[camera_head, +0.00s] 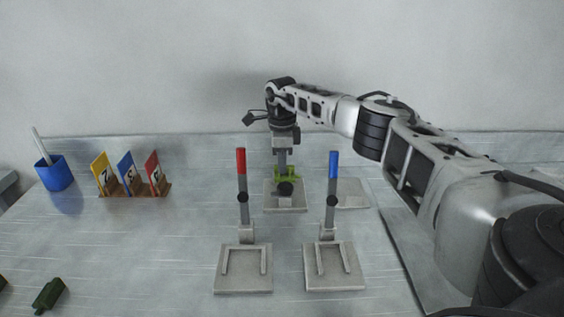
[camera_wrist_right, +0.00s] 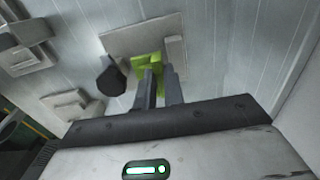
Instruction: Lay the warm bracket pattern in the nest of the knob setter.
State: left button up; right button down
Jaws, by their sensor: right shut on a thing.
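The bracket pattern (camera_head: 292,173) is bright green and also shows in the right wrist view (camera_wrist_right: 150,66). My right gripper (camera_head: 282,163) comes down from above and is shut on it; its two fingers show in the wrist view (camera_wrist_right: 160,76). The pattern is over or at the grey plate (camera_head: 297,208) of the rear-centre station, behind its black knob (camera_head: 285,188). That station, which looks like the knob setter, also shows in the wrist view, with its knob (camera_wrist_right: 110,76) beside the pattern. I cannot tell if the pattern touches the nest. My left gripper is out of view.
Two lever stations stand in front, one with a red handle (camera_head: 240,161), one with a blue handle (camera_head: 333,164). A flat grey plate (camera_head: 352,193) lies right of the rear station. Numbered cards (camera_head: 128,172), a blue cup (camera_head: 56,175) and a dark green piece (camera_head: 48,294) are left.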

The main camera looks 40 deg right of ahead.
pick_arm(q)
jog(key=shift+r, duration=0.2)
